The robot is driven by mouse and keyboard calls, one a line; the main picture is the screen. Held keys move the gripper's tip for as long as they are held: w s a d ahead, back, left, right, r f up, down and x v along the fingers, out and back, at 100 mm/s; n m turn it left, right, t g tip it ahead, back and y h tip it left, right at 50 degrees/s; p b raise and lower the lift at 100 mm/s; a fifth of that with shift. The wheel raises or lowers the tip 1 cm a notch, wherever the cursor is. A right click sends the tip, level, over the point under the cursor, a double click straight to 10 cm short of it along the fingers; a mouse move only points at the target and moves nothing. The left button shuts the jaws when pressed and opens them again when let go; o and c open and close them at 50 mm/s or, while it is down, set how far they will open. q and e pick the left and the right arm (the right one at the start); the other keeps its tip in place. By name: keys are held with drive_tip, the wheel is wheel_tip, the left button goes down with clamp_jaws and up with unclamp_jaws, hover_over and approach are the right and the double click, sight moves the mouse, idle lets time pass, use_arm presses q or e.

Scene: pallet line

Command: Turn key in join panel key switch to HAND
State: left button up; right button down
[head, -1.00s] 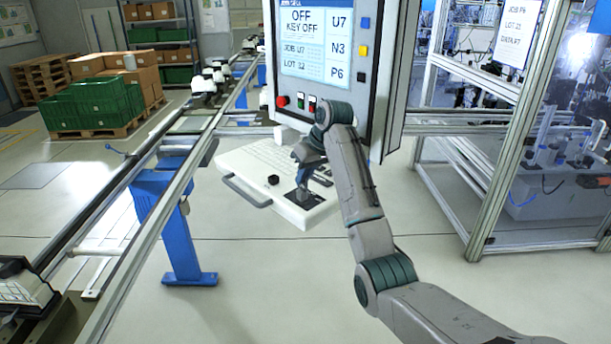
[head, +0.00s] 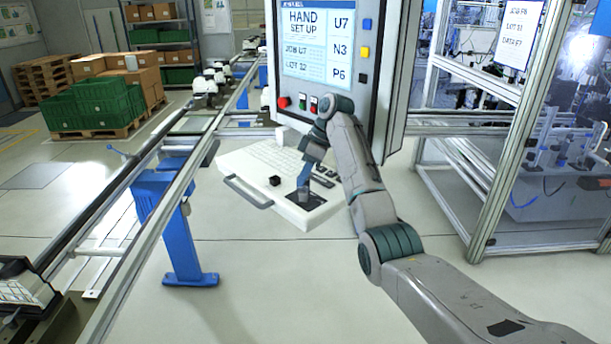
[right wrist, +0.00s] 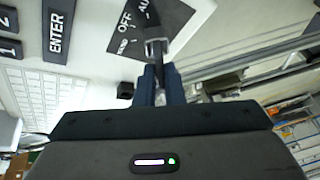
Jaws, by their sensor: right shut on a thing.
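The join panel screen (head: 303,40) reads "HAND SET UP". Below it, the console's keyboard shelf (head: 262,206) carries the key switch on a dark label plate (head: 319,202). In the right wrist view the dark plate (right wrist: 126,43) shows "OFF" and part of "AU"; a third label is partly cut by the view angle. The metal switch barrel (right wrist: 155,40) stands in front of my fingers. My right gripper (head: 303,193) points down at the switch, shut on the key, which its fingers mostly hide. The fingers also show in the right wrist view (right wrist: 160,82). My left gripper is not in view.
A black knob (head: 274,181) and a grey handle (head: 247,192) are on the shelf left of the switch. A red button (head: 284,102) sits under the screen. A conveyor rail (head: 150,190) runs along the left; a framed enclosure (head: 500,150) stands right. Floor in front is clear.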

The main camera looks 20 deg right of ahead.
drive_tip(key=shift+a+f+n, duration=0.1)
drive_tip(key=shift+f+n, duration=0.05)
drive_tip(key=shift+n, duration=0.25)
drive_tip(key=c, duration=1)
unclamp_jaws()
drive_tip(key=shift+o, duration=0.2)
